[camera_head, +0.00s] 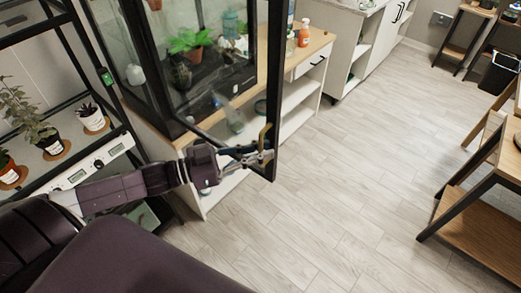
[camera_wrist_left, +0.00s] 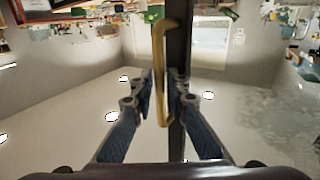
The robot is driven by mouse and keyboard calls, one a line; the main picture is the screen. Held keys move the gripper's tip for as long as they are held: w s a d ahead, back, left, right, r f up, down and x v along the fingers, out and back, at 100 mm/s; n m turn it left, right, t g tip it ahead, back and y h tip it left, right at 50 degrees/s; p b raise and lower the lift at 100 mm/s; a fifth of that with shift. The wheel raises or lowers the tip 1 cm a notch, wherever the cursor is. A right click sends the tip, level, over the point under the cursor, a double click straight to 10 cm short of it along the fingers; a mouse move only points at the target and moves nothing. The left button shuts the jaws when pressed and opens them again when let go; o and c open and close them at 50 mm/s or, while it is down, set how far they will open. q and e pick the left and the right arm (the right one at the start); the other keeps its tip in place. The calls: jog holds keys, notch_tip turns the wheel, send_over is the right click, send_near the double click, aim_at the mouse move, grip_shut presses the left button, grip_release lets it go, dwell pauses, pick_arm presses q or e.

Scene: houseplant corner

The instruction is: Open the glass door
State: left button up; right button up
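The glass door (camera_head: 235,112) has a black frame and stands swung out from the front of the glass cabinet (camera_head: 165,60). Its brass handle (camera_head: 263,137) is on the free-edge post. My left gripper (camera_head: 262,156) is at this handle, low on the post. In the left wrist view the brass handle (camera_wrist_left: 160,60) runs upright between the two blue-padded fingers of my left gripper (camera_wrist_left: 162,85), which close in on it from both sides. The black door post (camera_wrist_left: 179,45) is just behind. The exact finger contact is hard to see. My right gripper is not in view.
A fern (camera_head: 190,41) and other plants stand inside the cabinet. A wooden-topped shelf unit (camera_head: 300,88) with an orange bottle (camera_head: 304,36) is beside it. A black plant rack (camera_head: 75,150) is at left, a wooden stand (camera_head: 478,205) at right. The floor (camera_head: 340,190) between is clear.

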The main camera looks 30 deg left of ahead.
pick_arm(q)
jog(key=v, duration=1.2)
dwell(0.3)
dwell(0.5)
